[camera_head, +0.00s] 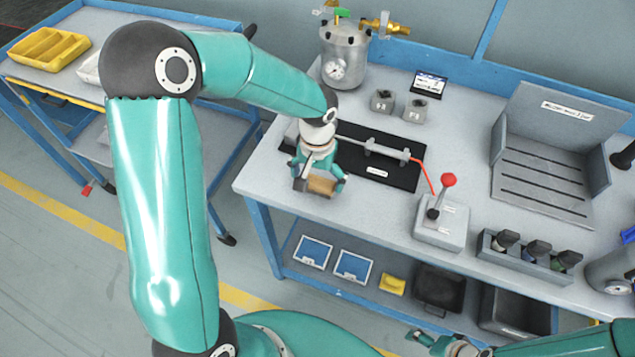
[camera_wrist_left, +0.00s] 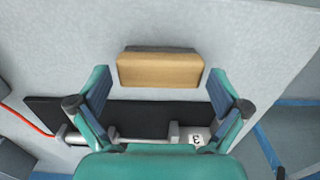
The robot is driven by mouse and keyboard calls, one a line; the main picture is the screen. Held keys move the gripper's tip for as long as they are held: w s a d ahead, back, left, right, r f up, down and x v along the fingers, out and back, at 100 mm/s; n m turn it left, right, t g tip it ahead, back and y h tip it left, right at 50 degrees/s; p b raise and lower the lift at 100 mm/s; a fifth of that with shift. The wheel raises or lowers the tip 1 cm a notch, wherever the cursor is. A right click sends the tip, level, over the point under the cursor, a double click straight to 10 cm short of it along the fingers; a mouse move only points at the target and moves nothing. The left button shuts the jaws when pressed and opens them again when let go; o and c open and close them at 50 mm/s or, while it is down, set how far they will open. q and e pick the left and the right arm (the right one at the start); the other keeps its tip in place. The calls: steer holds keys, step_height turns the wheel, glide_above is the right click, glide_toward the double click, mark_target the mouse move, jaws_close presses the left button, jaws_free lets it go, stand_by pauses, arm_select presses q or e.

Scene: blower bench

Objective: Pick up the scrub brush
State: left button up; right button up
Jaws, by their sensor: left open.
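The scrub brush (camera_wrist_left: 160,69) shows in the left wrist view as a tan block with a darker long edge, lying on the grey bench top. It also shows in the head view (camera_head: 322,186), partly covered by my gripper. My left gripper (camera_head: 319,182) is open over the brush near the bench's front left edge. In the left wrist view its two fingers (camera_wrist_left: 160,90) stand wide on either side, with a gap between each finger and the brush. My right gripper (camera_head: 436,343) is low at the bottom right of the head view, away from the brush.
A black mat (camera_head: 384,165) with a metal rod fixture lies just behind the brush. A red-knobbed lever box (camera_head: 441,222) stands to the right. A pressure tank (camera_head: 345,55) and a slotted grey stand (camera_head: 548,170) are farther back. Bare bench lies around the brush.

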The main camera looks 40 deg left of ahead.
mark_target(317, 181)
arm_select(q)
steer(key=shift+f, duration=0.7)
steer(key=c, duration=0.9)
steer(key=shift+r, duration=0.2)
steer(key=shift+c, duration=0.2)
step_height(317, 181, up, 20)
steer(key=shift+f, duration=0.15)
